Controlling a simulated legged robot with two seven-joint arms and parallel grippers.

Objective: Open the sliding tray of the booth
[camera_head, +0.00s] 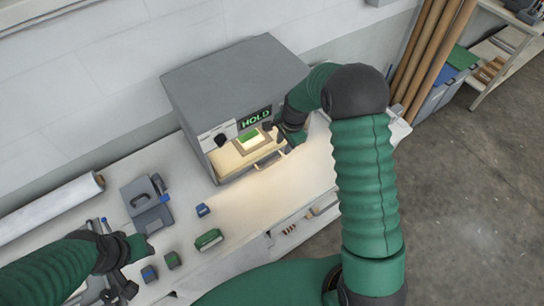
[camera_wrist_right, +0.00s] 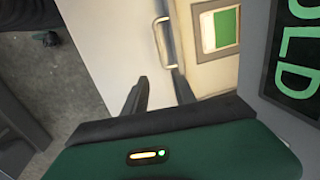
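The booth (camera_head: 236,88) is a grey box on the bench with a lit "HOLD" sign. At its front is the pale tray (camera_head: 228,160), with a framed green patch on top and a metal handle along its front edge. The handle (camera_wrist_right: 160,42) shows in the right wrist view, just beyond the fingertips. My right gripper (camera_wrist_right: 160,82) is open, its two dark fingers apart with nothing between them. In the head view it is beside the tray's right end, partly hidden by my arm. My left gripper is low at the left over the bench; its fingers are unclear.
A grey device (camera_head: 148,204), a blue block (camera_head: 203,210) and a green block (camera_head: 208,239) lie on the bench left of centre. A white roll (camera_head: 50,208) lies by the wall. The bench top (camera_head: 265,200) before the tray is clear.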

